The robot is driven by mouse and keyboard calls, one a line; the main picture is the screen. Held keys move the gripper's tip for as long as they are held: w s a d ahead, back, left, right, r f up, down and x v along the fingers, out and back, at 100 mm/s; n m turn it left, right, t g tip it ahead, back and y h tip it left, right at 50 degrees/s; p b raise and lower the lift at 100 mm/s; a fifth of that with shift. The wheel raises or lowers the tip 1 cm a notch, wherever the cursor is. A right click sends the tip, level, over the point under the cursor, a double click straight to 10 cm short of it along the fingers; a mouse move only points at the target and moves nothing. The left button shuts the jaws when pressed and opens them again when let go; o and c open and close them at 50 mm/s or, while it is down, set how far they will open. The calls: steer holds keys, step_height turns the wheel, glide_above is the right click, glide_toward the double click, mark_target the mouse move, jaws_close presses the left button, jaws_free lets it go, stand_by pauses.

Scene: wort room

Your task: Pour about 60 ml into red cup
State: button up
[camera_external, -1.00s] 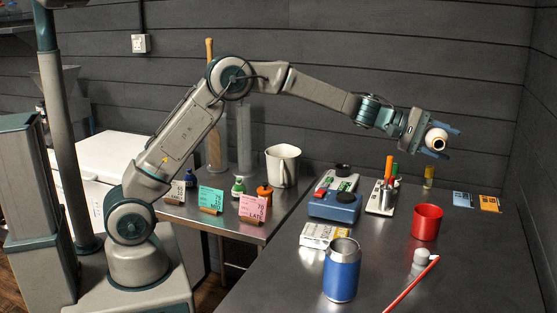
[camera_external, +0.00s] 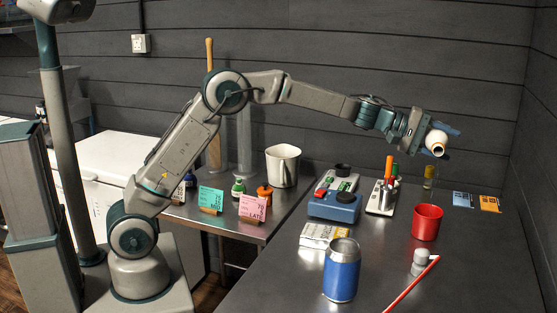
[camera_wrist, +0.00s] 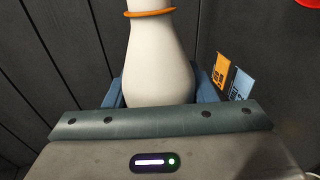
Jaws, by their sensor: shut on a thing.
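My gripper (camera_external: 440,138) is shut on a white bottle (camera_wrist: 158,62) with an orange ring around its neck. In the external view the bottle (camera_external: 437,146) is tipped, its mouth facing the camera and somewhat down. No liquid stream is visible. The red cup (camera_external: 427,223) stands upright on the steel table, well below the bottle and slightly left of it in the picture. What is inside the cup is hard to make out. A bit of red (camera_wrist: 307,3), probably the cup, shows at the top right corner of the wrist view.

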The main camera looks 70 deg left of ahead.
steer(key=shift+w+a+b, duration=0.35)
steer(key=shift+a, duration=0.25)
stand_by(0.5)
steer(key=shift+w+a+f+m+b, duration=0.1)
steer(key=shift+w+a+m+b, duration=0.4)
steer(key=shift+b, duration=0.2)
steer(key=shift+w+a, duration=0.15)
stand_by(0.3)
steer(key=shift+w+a+b, duration=0.2)
steer(key=shift+a+b, duration=0.05)
steer(key=shift+b, duration=0.2)
stand_by(0.4)
